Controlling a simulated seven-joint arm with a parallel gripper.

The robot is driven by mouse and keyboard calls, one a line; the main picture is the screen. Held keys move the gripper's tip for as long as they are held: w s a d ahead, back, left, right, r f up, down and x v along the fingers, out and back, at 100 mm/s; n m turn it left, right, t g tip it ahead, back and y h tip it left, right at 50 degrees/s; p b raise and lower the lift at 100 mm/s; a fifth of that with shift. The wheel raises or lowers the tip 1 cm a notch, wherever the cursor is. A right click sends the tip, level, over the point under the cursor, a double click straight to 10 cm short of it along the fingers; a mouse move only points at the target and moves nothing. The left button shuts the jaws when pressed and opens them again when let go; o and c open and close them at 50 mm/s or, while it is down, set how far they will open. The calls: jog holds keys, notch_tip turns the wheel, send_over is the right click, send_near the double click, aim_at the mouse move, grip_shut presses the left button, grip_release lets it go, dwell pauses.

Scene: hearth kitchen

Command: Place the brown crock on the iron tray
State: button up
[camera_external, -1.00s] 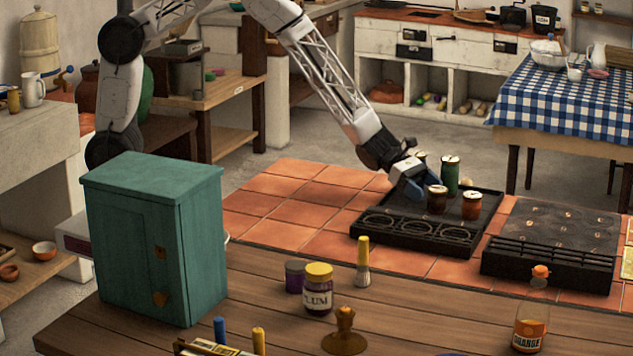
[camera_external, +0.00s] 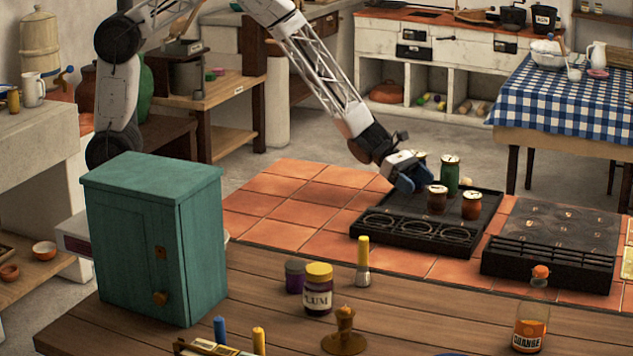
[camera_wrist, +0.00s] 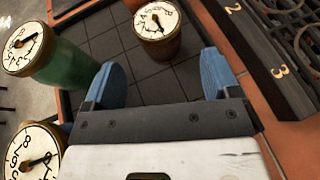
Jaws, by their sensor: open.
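A dark brown crock (camera_external: 437,200) and a redder brown crock (camera_external: 471,206) stand upright with pale lids on a black tray (camera_external: 484,228). A green crock (camera_external: 450,177) stands behind them. Another lidded crock (camera_external: 420,160) is partly hidden behind my gripper (camera_external: 413,185). My gripper is open, low over the tray's left part, left of the dark brown crock. In the wrist view, a brown crock (camera_wrist: 158,45) stands beyond the blue fingertips; I cannot tell which brown one. The space between the fingers is empty. The green crock (camera_wrist: 60,65) is to the left.
A ring rack (camera_external: 417,230) lies along the front of the black tray; numbers show on it in the wrist view (camera_wrist: 255,45). A second black slab (camera_external: 555,225) with a slatted front is at the right. Terracotta tiles (camera_external: 290,210) at the left are clear.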

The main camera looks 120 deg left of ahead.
jog(key=shift+s+d+r, duration=0.1)
jog(key=shift+d+r, duration=0.25)
jog(key=shift+r, duration=0.1)
jog(key=s+d+r+m+g+h, duration=0.4)
jog(key=s+d+r+m+g, duration=0.3)
jog(key=s+d+r+m, duration=1.25)
jog(key=s+d+r+m+g+y, duration=0.1)
jog(key=s+m, duration=0.3)
jog(key=s, duration=0.6)
jog(key=s+d+r+m+g+y, duration=0.1)
jog(key=s+d+r+m+y, duration=0.1)
jog(key=s, duration=0.9)
jog(key=s+d+r+m+g+y, duration=0.1)
jog(key=s+m+y, duration=0.4)
jog(key=s, duration=0.6)
notch_tip(320, 180, up, 2)
jog(key=shift+d+r+m, duration=0.1)
jog(key=shift+d+m, duration=0.45)
jog(key=shift+m, duration=0.5)
